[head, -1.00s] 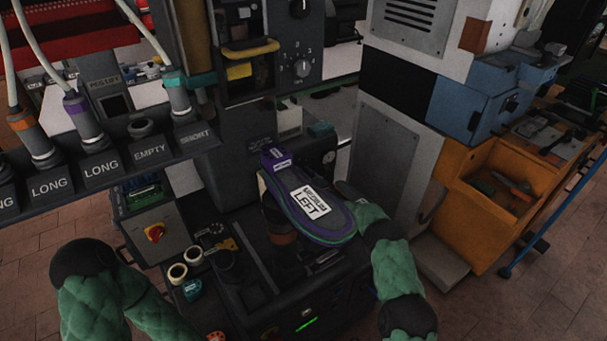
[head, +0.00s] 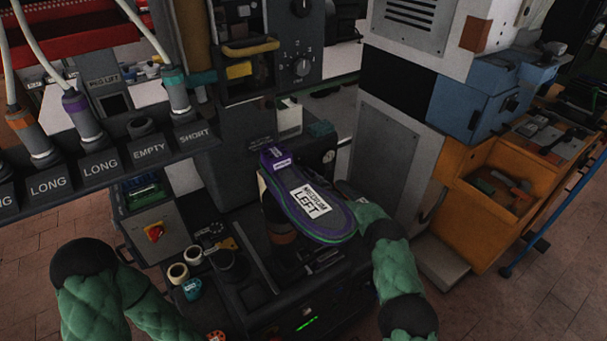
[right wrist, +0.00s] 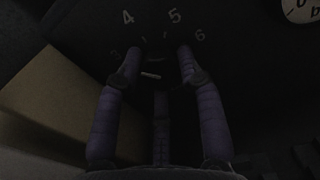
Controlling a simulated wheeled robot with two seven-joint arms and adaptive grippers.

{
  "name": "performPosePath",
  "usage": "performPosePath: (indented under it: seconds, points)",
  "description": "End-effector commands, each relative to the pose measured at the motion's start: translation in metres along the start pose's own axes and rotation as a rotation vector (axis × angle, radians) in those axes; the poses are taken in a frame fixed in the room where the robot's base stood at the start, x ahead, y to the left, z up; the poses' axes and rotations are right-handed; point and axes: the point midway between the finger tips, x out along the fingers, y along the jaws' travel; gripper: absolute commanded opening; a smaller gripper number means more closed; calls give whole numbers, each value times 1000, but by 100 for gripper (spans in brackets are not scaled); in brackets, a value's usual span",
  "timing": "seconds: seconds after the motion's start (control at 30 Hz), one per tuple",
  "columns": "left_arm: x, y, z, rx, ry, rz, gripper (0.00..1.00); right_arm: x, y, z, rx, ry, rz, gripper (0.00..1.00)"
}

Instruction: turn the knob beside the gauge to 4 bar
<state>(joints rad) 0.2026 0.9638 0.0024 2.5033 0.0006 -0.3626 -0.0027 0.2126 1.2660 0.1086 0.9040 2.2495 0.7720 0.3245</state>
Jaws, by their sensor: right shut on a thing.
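The dark knob (right wrist: 158,58) is in the right wrist view, below an arc of white numbers including 4 (right wrist: 128,17) and 5 (right wrist: 175,16). My right gripper (right wrist: 160,50) is shut on the knob, its fingers around it. A short pale mark shows between the fingers; the exact setting is unclear. In the head view the knob is hidden. My left gripper is not in view.
A purple and green shoe-shaped piece (head: 310,205) labelled MEDIUM LEFT stands close beside my right forearm. A grey cabinet (head: 385,160) is to the right. A rack (head: 110,160) of labelled holders is at the left.

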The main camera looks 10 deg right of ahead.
Motion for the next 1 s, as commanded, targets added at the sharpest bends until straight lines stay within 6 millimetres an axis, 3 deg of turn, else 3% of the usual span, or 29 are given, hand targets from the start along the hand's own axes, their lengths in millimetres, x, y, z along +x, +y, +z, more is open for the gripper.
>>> performPosePath:
  seconds: [0.03,0.37,1.0]
  points:
    - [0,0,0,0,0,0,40,1,-2,7,0,-12,-2,6]
    - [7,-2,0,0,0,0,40,2,-3,9,109,-15,-2,5]
    - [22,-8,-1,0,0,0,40,2,-7,12,562,-20,0,5]
